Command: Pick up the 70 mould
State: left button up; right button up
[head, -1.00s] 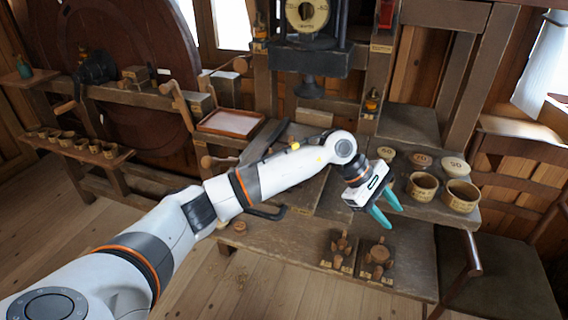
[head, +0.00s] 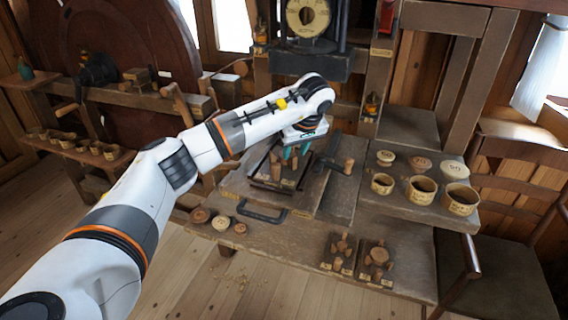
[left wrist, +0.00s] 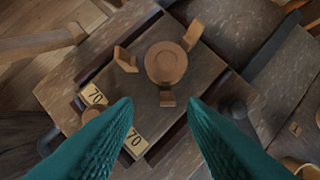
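My left gripper (head: 296,151) is open and empty, pointing down over the dark workbench plate (head: 262,188). Below it stand several wooden pieces. In the left wrist view, a round wooden piece (left wrist: 166,63) with smaller wooden pieces around it sits on a dark square board with two "70" labels (left wrist: 94,95), seen beyond the open fingertips (left wrist: 161,103). This looks like the 70 mould. The fingers are apart from the round piece and do not touch it. In the head view the gripper partly covers these pieces. My right gripper is not in view.
Three cups (head: 421,188) and three round discs (head: 421,163) stand on the right shelf. Two similar peg sets (head: 378,257) sit on the lower shelf. A press (head: 310,62) stands behind.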

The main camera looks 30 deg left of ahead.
aim_at(295, 157)
pick_arm(q)
jog(key=x, duration=0.1)
jog(key=p+x, duration=0.1)
jog(key=x, duration=0.3)
jog(key=shift+w+d, duration=0.25)
grip_shut()
